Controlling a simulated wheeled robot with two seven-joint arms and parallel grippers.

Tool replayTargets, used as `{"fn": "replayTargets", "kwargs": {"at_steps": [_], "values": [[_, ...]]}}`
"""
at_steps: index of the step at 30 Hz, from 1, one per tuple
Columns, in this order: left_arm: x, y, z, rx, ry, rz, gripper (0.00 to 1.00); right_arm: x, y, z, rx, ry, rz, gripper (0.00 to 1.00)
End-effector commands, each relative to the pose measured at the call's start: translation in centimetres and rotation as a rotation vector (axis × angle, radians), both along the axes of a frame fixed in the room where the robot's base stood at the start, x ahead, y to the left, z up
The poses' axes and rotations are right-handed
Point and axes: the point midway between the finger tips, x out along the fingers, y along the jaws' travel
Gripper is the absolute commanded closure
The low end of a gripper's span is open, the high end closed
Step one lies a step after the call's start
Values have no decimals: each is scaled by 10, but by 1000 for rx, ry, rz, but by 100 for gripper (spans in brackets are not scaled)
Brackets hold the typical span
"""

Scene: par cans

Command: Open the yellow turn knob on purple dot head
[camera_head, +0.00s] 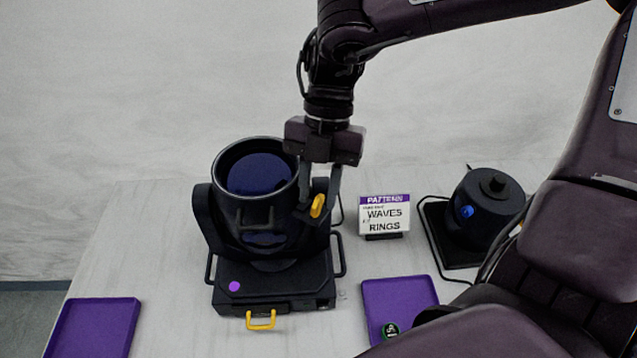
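The purple dot head is a black lamp head (232,215) with a round dark lens, on a black base at the middle left of the table in the head view. A purple dot (234,286) marks the base's front left. A yellow turn knob (317,206) sits on the head's right side, its grip tilted. My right gripper (317,203) points down from above, with its fingers apart on either side of the knob. Whether a finger touches the knob cannot be told. My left gripper is not in view.
A yellow handle (261,320) is at the base's front. A sign (384,215) reading WAVES and RINGS stands to the right. A second black device (486,208) is farther right. Purple trays lie at front left (93,327) and front centre (399,293). My arm covers the lower right.

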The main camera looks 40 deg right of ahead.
Motion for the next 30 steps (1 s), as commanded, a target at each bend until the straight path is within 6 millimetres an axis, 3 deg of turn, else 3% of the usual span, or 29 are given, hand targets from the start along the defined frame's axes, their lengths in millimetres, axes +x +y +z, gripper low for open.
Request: {"fn": "replayTargets", "kwargs": {"at_steps": [5, 12, 18, 24, 30], "values": [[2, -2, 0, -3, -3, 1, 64, 0, 0, 0, 0, 0, 0, 71], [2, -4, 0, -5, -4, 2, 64, 0, 0, 0, 1, -1, 0, 100], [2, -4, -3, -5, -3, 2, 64, 0, 0, -1, 2, -2, -17, 100], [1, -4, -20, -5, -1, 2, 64, -1, -1, -2, 5, -6, -185, 100], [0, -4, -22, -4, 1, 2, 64, -2, -2, 0, 2, -3, -267, 100]]}}
